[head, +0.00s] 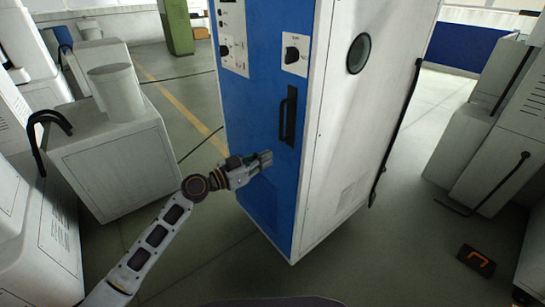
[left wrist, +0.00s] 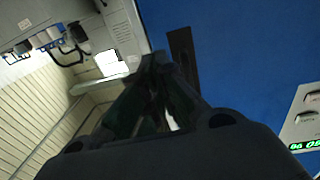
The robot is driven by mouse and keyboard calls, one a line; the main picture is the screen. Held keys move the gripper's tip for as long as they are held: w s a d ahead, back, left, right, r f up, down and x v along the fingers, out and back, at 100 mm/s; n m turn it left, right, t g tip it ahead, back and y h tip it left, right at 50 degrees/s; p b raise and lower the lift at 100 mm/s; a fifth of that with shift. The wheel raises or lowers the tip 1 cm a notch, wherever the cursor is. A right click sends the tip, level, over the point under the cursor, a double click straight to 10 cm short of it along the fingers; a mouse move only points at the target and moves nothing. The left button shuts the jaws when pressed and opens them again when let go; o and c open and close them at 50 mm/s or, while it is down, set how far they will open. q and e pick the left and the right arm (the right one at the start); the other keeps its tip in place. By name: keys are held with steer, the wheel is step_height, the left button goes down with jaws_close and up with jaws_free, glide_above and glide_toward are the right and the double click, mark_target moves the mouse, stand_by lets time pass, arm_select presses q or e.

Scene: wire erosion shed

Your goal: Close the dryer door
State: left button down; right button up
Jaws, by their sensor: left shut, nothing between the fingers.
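The dryer looks to be the tall cabinet with a blue front and a white side (head: 345,145). Its blue front panel (head: 262,95), which I take as the door, carries a dark upright handle (head: 288,115). I see no clear gap along its edge and cannot tell if it is fully shut. My left gripper (head: 266,160) is shut and empty, close to the blue panel a little below and left of the handle; contact cannot be told. In the left wrist view the fingertips (left wrist: 160,62) point up beside the blue panel (left wrist: 235,55) and a dark strip (left wrist: 183,60). My right gripper is not in view.
A pale box-shaped unit (head: 120,170) with a cylinder (head: 118,92) on top stands left of my left arm. Grey machines (head: 500,130) stand at the right, with a dark block (head: 476,261) on the floor. Floor (head: 420,220) between the dryer and these machines is clear.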

arm_select(q)
steer(key=v, duration=0.3)
steer(key=shift+s, duration=0.1)
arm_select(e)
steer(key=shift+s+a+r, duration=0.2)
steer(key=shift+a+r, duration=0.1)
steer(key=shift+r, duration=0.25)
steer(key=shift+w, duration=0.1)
